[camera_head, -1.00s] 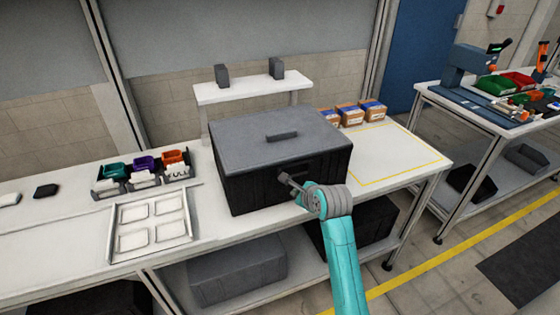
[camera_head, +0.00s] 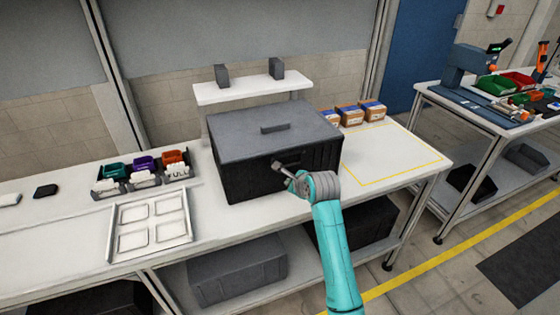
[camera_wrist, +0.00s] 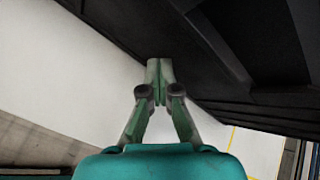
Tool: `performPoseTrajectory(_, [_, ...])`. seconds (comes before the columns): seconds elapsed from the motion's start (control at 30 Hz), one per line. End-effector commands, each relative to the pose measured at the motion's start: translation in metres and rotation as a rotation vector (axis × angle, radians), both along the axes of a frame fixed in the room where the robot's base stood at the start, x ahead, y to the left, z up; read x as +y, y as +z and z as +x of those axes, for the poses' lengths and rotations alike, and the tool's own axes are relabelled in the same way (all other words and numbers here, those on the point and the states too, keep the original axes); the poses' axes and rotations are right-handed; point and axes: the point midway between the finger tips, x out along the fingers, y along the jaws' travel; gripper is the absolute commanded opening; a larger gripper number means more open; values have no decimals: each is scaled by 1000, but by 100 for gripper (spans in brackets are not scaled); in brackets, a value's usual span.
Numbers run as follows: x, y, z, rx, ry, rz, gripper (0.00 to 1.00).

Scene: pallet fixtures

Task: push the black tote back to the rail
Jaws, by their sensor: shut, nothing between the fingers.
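The black tote (camera_head: 245,178) stands upright on the white workbench, with a grey lid and a handle on top. It sits in front of the small white raised shelf (camera_head: 252,88). No part that I can clearly name as a rail shows behind it; the tote hides the bench there. My gripper (camera_head: 277,164) is shut and empty at the tote's front face, right of its middle. In the wrist view my gripper's fingertips (camera_wrist: 160,68) are together at the dark tote wall (camera_wrist: 190,50) and seem to touch it.
Small cartons (camera_head: 350,115) stand right of the tote, beside a yellow-outlined free area (camera_head: 385,155). To the left are a white tray with recesses (camera_head: 150,222) and small coloured bins (camera_head: 143,165). A grey tote (camera_head: 237,270) lies on the lower shelf.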

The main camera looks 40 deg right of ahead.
Motion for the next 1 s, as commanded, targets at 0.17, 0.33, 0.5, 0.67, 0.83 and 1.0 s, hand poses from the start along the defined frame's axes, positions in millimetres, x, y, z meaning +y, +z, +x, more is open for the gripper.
performPoseTrajectory(0.17, [-3,0,9,-1,0,0,0])
performPoseTrajectory(0.33, [-5,0,18,-1,0,0,0])
performPoseTrajectory(0.5, [-7,0,26,-1,0,0,0])
performPoseTrajectory(0.67, [-9,0,34,0,0,0,0])
performPoseTrajectory(0.83, [-12,1,43,-1,0,0,0])
performPoseTrajectory(1.0, [-14,0,51,-1,0,0,0])
